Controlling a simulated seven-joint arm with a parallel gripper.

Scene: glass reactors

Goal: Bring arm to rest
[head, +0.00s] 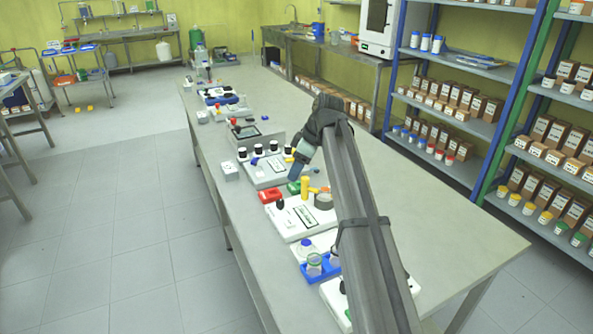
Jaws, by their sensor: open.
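My arm comes in from the lower right, reaches over the long grey table (440,225) and bends down at its far end. My gripper (292,178) is small in the head view and points down over the middle of the table, near a white and grey device with black-capped bottles (272,146). It is open, and I see nothing held in it. Its fingertips are too small to make out clearly, and I cannot tell whether they touch anything.
A blue rack with small bottles (317,268) is closer to me. The table's right side is clear. Shelves with boxes (470,97) stand at the right.

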